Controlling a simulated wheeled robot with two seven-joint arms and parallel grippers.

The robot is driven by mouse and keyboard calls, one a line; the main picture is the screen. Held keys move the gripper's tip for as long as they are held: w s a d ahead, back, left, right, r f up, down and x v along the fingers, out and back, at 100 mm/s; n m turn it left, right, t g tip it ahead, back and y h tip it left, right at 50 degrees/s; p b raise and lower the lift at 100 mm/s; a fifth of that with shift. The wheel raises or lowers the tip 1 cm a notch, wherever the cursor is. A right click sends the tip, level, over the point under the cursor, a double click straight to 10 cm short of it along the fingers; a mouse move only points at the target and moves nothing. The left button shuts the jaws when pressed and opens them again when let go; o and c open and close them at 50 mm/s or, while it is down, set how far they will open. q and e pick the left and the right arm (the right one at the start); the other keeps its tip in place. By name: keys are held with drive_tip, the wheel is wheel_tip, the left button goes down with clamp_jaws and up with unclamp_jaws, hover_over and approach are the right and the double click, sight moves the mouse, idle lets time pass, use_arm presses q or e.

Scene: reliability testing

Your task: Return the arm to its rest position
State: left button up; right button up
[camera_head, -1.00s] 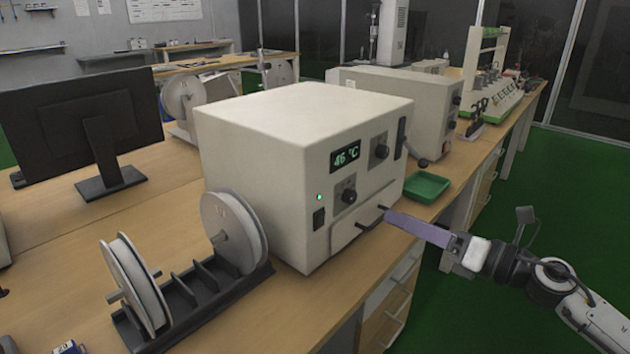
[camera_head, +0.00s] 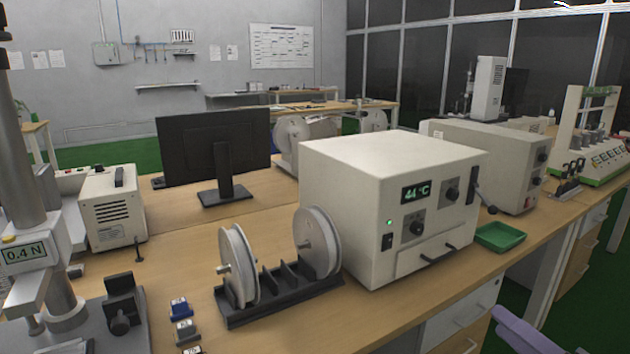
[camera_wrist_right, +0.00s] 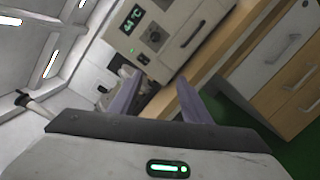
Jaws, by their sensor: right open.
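My right gripper (camera_head: 518,331) shows only as a purple finger at the lower right edge of the head view, in front of the bench and apart from it. The rest of that arm is out of the frame. In the right wrist view my right gripper (camera_wrist_right: 158,100) has its two purple fingers spread, with nothing between them. The white oven (camera_head: 392,170) stands on the bench with its display at 44 °C and a green light lit. It also shows in the right wrist view (camera_wrist_right: 172,22). My left gripper is not in view.
A spool rack (camera_head: 290,297) with two white reels stands left of the oven. A green tray (camera_head: 500,237) lies right of it. A monitor (camera_head: 215,150), a force tester (camera_head: 30,255) and small blocks are further left. Drawers (camera_wrist_right: 290,60) front the bench; green floor lies beyond its edge.

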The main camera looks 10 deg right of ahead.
drive_tip(key=s+a+f+m+g+h+p, duration=0.1)
drive_tip(key=s+a+f+m+g+h, duration=0.15)
drive_tip(key=f+m, duration=0.5)
drive_tip(key=s+a+f+m+g+h+p, duration=0.1)
drive_tip(key=s+a+f+m+h+p, duration=0.15)
drive_tip(key=f+m, duration=0.5)
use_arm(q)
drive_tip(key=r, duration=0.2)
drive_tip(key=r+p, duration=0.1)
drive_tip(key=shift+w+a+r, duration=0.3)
use_arm(e)
drive_tip(key=s+a+f+m+g+y, duration=0.1)
drive_tip(key=s+a+f+m, duration=0.2)
drive_tip(key=a, duration=0.3)
drive_tip(key=s+a+f+m+g+y, duration=0.1)
drive_tip(key=s+a+f+m+g, duration=0.1)
drive_tip(key=s+a+f+m, duration=0.1)
drive_tip(key=s+a+f+m+g, duration=0.2)
drive_tip(key=s+a+f+m, duration=0.2)
drive_tip(key=a, duration=0.5)
drive_tip(key=shift+s+a+f+y, duration=0.25)
drive_tip(key=shift+s+a+y, duration=0.15)
drive_tip(key=shift+s, duration=0.6)
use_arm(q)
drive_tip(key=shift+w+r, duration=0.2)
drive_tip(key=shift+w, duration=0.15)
use_arm(e)
drive_tip(key=shift+d+g, duration=0.1)
drive_tip(key=shift+g, duration=0.15)
